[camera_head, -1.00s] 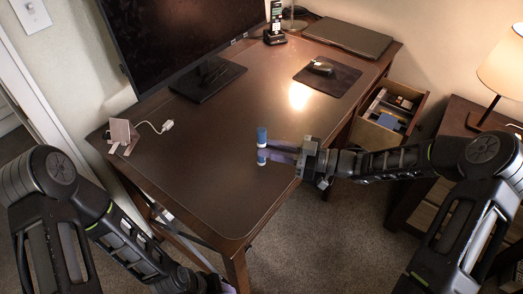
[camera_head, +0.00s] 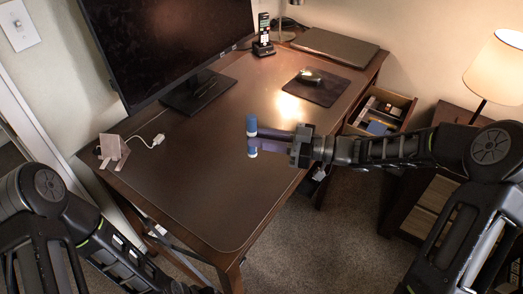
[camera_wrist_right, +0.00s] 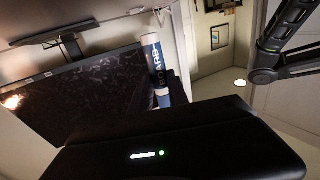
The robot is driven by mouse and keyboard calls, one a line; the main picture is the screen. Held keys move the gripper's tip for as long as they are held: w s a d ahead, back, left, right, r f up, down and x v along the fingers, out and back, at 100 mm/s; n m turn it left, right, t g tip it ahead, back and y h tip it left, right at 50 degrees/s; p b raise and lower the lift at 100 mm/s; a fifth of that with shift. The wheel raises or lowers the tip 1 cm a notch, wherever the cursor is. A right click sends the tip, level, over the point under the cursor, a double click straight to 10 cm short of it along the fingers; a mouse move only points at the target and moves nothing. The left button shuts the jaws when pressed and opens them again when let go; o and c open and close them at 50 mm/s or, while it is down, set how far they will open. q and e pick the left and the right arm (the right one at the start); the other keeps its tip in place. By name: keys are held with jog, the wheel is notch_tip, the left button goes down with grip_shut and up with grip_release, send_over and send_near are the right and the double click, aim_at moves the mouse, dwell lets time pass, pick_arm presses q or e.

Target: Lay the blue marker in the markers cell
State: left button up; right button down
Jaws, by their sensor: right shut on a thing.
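The blue marker (camera_head: 251,126) stands roughly upright between the fingers of my right gripper (camera_head: 266,140), over the middle of the desk. Its blue ends show above and below the fingers, with a white tip at the bottom. In the right wrist view the marker (camera_wrist_right: 152,55) shows a white end and a blue label with lettering. My right gripper is shut on it. An open drawer (camera_head: 403,101) with divided cells is at the desk's right side; I cannot tell which cell is for markers. My left arm is at lower left, its gripper out of the frame.
The desk top (camera_head: 200,190) is clear at the front. A monitor (camera_head: 165,40) stands at the back left, a small stand (camera_head: 113,150) with a white cable at the left edge. A mouse (camera_head: 309,76) on a pad, a laptop (camera_head: 335,45) and a phone (camera_head: 264,35) are behind.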

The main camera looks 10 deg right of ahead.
jog(key=shift+r, duration=0.85)
pick_arm(q)
jog(key=shift+d, duration=0.15)
pick_arm(e)
jog(key=shift+d, duration=0.1)
